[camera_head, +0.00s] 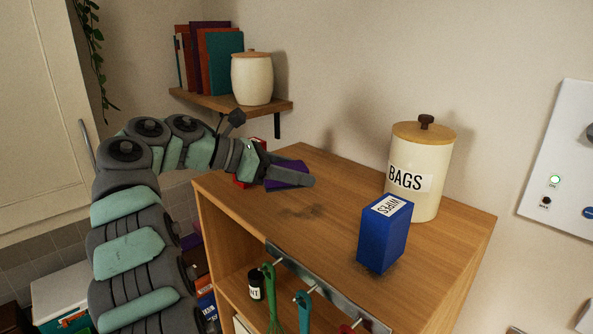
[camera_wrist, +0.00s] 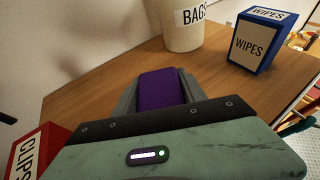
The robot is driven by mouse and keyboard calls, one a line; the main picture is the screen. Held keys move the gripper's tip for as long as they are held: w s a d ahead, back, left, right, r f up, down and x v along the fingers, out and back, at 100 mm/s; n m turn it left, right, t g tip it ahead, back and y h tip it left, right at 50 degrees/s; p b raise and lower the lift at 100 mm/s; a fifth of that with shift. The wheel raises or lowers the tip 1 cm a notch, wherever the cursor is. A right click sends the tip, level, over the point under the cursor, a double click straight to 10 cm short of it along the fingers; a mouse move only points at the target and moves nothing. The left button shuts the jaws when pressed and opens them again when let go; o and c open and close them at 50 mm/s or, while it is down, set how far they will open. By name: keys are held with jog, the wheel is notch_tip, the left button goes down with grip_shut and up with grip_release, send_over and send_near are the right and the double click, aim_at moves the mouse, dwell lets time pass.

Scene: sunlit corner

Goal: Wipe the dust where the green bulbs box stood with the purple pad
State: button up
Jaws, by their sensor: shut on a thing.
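My gripper (camera_head: 290,171) is shut on the purple pad (camera_head: 284,177) over the back left of the wooden cabinet top. The wrist view shows the pad (camera_wrist: 161,87) between both fingers. I cannot tell whether the pad touches the wood. I see no green bulbs box in either view.
A red CLIPS box (camera_wrist: 37,150) stands beside my gripper, partly hidden in the head view. A cream BAGS canister (camera_head: 419,175) and a blue WIPES box (camera_head: 383,236) stand on the right of the cabinet top (camera_head: 335,245). Utensils hang along its front edge.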

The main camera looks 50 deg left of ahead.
aim_at(297, 164)
jog(key=shift+r, duration=0.1)
notch_tip(297, 164, up, 3)
jog(key=p, duration=0.4)
jog(key=shift+p, duration=0.3)
